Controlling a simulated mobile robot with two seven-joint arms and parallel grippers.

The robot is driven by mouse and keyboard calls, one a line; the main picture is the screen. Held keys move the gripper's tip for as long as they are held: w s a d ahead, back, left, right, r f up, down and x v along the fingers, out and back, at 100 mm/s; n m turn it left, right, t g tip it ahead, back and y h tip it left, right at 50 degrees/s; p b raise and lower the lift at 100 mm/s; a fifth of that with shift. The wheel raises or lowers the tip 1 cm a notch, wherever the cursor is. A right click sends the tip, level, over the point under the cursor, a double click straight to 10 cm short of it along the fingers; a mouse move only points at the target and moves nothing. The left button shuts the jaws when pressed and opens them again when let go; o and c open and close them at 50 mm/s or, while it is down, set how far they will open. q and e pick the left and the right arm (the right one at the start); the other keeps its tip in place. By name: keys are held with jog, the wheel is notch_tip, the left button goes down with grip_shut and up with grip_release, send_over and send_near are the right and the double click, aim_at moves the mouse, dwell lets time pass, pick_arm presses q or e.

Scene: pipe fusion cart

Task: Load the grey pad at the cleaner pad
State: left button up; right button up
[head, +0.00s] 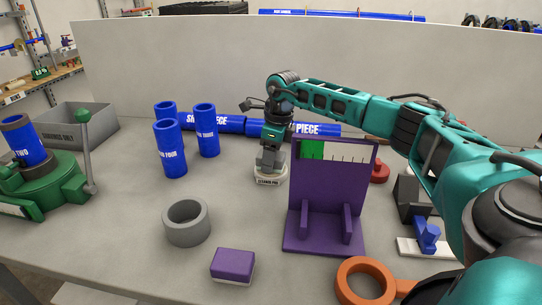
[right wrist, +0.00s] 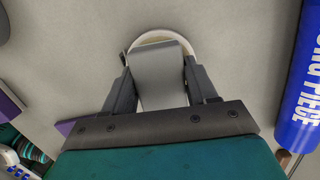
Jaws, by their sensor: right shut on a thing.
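My right gripper (head: 270,148) points down behind the purple stand, over a small white round base labelled as the cleaner pad (head: 269,181). It is shut on the grey pad (right wrist: 160,75), which sits between both fingers in the right wrist view. The white rim of the cleaner pad base (right wrist: 160,36) shows around the far end of the grey pad. The grey pad seems to be at or just above the base; I cannot tell if they touch. My left gripper is not in view.
A purple stand with a green-marked scale (head: 327,215) stands close in front. Blue pipe pieces (head: 207,130) stand to the left, and a long blue pipe (head: 315,129) lies behind. A grey ring (head: 187,222), purple block (head: 233,264) and orange ring (head: 364,281) lie nearer.

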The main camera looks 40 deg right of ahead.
jog(key=shift+r+p, duration=1.15)
jog(key=shift+r, duration=2.35)
